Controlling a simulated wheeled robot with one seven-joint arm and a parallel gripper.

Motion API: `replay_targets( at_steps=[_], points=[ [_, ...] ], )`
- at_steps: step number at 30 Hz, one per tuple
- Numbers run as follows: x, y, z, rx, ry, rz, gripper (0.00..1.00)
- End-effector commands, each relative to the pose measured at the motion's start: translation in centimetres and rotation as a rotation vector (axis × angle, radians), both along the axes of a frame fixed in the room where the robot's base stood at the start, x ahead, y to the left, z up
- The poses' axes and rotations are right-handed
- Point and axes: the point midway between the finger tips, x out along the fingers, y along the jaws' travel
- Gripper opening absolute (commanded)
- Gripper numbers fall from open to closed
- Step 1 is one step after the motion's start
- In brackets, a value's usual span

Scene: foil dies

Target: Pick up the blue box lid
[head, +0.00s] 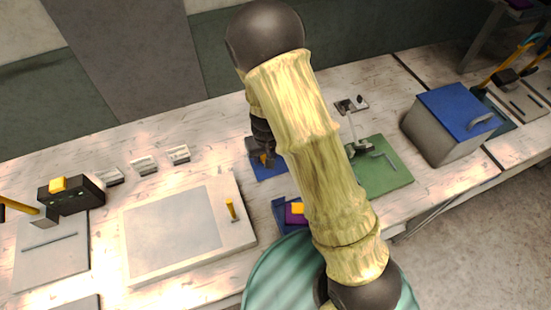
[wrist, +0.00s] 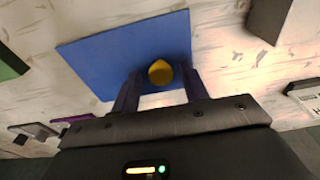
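The blue lid (wrist: 105,50) is a flat blue plate with a round yellow knob (wrist: 160,72). It lies on the pale, worn bench. In the head view the blue lid (head: 268,173) is partly hidden by my arm. My gripper (wrist: 161,82) is open above the lid's edge. Its two dark fingers stand on either side of the knob, with a visible gap at each side. In the head view my gripper (head: 263,152) points down at the lid, and its fingertips are hard to make out.
A blue tray (head: 279,214) with purple and yellow items lies nearer me. A green board (head: 392,178) is right of my arm. A grey box (head: 435,138) with a blue, handled top stands farther right. A white framed panel (head: 135,276) and small labelled blocks (head: 144,165) are left.

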Motion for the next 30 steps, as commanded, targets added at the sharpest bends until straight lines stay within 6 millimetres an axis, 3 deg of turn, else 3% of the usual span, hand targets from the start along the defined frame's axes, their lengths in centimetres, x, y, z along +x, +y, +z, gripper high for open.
replay_targets(
  at_steps=[1, 6, 19, 23, 30],
  points=[
    [0.0, 0.1, 0.0, 0.0, 0.0, 0.001, 0.34],
    [0.0, 0.1, 0.0, 0.0, 0.0, 0.003, 0.04],
    [0.0, 0.1, 0.6, 0.0, -0.002, 0.004, 0.04],
    [0.1, 0.2, 2.3, 0.001, -0.004, 0.005, 0.04],
    [0.1, 0.2, 7.0, 0.002, -0.005, 0.004, 0.04]
  ],
)
